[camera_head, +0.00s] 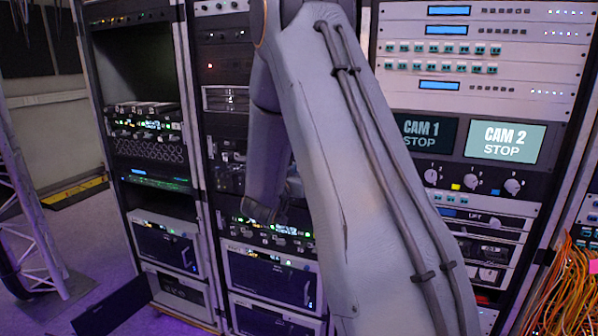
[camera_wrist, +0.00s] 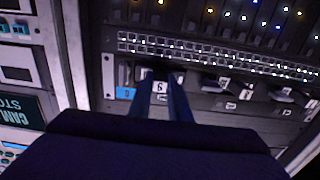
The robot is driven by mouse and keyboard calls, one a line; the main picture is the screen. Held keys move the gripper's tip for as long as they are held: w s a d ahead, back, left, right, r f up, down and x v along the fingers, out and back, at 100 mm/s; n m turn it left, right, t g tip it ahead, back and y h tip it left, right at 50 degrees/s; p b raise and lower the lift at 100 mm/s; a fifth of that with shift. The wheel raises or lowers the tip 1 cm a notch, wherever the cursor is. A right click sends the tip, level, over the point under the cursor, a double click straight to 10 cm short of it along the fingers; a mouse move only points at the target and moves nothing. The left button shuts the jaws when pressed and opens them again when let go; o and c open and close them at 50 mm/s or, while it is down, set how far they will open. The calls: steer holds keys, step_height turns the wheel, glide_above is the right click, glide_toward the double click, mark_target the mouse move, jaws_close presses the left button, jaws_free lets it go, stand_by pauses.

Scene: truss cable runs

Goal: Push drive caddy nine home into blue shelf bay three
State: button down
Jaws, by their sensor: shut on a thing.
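In the wrist view, which looks turned over, my gripper (camera_wrist: 161,85) has its two dark fingers reaching to a caddy front with a white number label (camera_wrist: 160,88). The label reads as a nine upside down. The fingers are close together on either side of it, shut on the caddy. A blue tag (camera_wrist: 125,92) marks the left end of this shelf row (camera_wrist: 205,100). How deep the caddy sits cannot be told. In the head view, my arm hides most of the gripper, beside the middle rack's lit shelf (camera_head: 270,231).
More caddy fronts with pale labels (camera_wrist: 245,94) lie to the right in the wrist view. A perforated strip (camera_wrist: 215,53) runs along the row. In the head view, CAM screens (camera_head: 506,139) stand right of my arm, and orange cables (camera_head: 570,285) hang at far right.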

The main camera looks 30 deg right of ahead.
steer(key=shift+w+d, duration=0.25)
steer(key=shift+d, duration=0.05)
steer(key=c, duration=1.6)
jaws_free()
steer(key=shift+o, duration=0.2)
steer(key=b+v, duration=0.2)
steer(key=v, duration=0.6)
